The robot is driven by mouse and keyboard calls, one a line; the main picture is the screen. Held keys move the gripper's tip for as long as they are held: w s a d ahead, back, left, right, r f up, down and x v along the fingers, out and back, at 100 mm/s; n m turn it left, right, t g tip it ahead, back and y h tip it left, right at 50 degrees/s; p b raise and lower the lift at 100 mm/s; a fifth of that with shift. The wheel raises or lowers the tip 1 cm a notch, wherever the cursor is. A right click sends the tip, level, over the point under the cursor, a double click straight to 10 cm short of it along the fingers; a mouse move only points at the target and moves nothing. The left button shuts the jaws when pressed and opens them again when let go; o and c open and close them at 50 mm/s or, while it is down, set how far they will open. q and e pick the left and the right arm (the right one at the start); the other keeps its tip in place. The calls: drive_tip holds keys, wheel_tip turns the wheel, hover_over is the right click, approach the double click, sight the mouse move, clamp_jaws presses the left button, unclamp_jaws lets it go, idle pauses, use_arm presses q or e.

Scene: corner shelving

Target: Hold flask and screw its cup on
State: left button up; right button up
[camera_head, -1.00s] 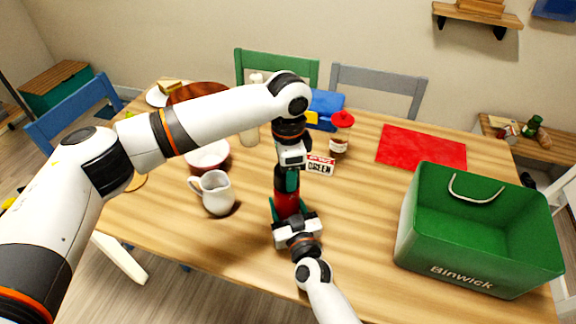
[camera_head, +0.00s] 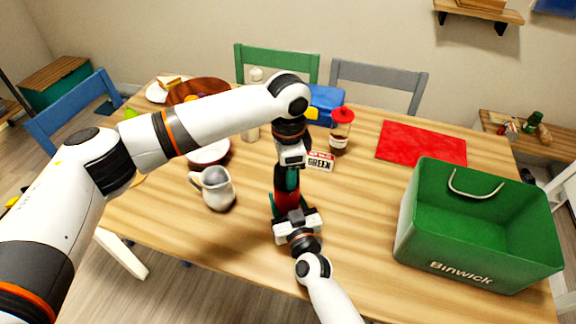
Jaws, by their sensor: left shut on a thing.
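The flask (camera_head: 287,200) is red and stands upright near the middle of the wooden table, partly hidden by my grippers. My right gripper (camera_head: 286,212), coming in from the bottom, has its fingers around the red body. My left gripper (camera_head: 288,180) points down from above at the flask's top, with its teal fingers shut on the cup. The cup is largely hidden between these fingers, so its fit on the flask cannot be seen.
A white jug (camera_head: 214,188) stands left of the flask, and a small sign (camera_head: 320,161) and a red-lidded jar (camera_head: 341,131) stand behind it. A green bin (camera_head: 470,270) fills the right side. A red mat (camera_head: 422,146) lies at the back right.

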use_arm(q)
drive_tip(key=m, duration=0.4)
drive_tip(key=shift+s, duration=0.1)
drive_tip(key=m, duration=1.1)
drive_tip(key=shift+s+a, duration=0.1)
drive_tip(key=m, duration=0.6)
drive_tip(key=shift+a+m, duration=0.1)
drive_tip(key=shift+m, duration=0.3)
drive_tip(key=m, duration=0.8)
drive_tip(key=shift+a, duration=0.1)
drive_tip(key=o, duration=1)
drive_tip(key=shift+f, duration=0.1)
drive_tip(key=shift+c, duration=0.2)
